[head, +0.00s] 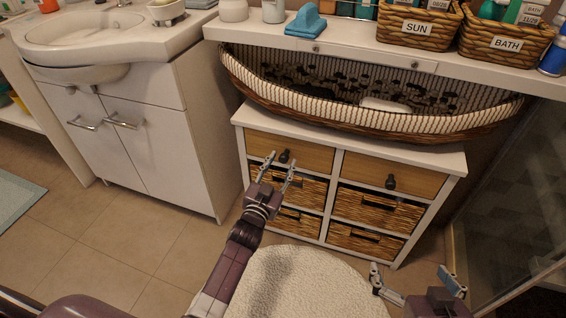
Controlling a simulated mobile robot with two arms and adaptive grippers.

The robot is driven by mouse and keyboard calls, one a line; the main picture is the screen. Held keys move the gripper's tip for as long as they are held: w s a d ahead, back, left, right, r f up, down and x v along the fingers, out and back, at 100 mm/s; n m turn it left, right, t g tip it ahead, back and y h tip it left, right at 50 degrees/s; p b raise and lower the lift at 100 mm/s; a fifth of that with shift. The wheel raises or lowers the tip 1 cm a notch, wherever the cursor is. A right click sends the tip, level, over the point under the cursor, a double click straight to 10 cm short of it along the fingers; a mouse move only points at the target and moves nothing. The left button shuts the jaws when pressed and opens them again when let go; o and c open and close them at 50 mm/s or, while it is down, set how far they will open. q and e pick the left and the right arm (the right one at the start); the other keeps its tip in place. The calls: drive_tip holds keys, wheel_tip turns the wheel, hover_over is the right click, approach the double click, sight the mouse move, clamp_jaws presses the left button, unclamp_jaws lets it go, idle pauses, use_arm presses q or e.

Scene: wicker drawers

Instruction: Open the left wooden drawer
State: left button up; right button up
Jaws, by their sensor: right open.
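The left wooden drawer (312,155) is at the top left of the small white cabinet, with a dark round knob (284,156). Its front looks flush with the cabinet frame. My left gripper (281,166) is open in front of it, its fingers spread on either side of the knob in the picture. I cannot tell whether they touch it. The gripper hides part of the drawer's lower left and the wicker drawer below. My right gripper (410,271) is open and empty at the lower right, apart from the cabinet.
The right wooden drawer (365,172) is shut. Wicker drawers (375,208) sit below. A long wicker basket (350,120) rests on the cabinet top. A white round fluffy seat (305,285) stands in front. A sink cabinet (150,140) is at left, a glass panel (515,190) at right.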

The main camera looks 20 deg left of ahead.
use_arm(q)
drive_tip(key=shift+w, duration=0.85)
use_arm(e)
drive_tip(key=shift+w+a+r+t, duration=0.2)
drive_tip(key=shift+w+r+t, duration=0.15)
drive_tip(key=shift+w+r, duration=0.15)
drive_tip(key=shift+w+a+r+t, duration=0.2)
drive_tip(key=shift+w+r+t, duration=0.15)
drive_tip(key=shift+r, duration=0.25)
use_arm(q)
drive_tip(key=shift+c, duration=0.2)
clamp_jaws()
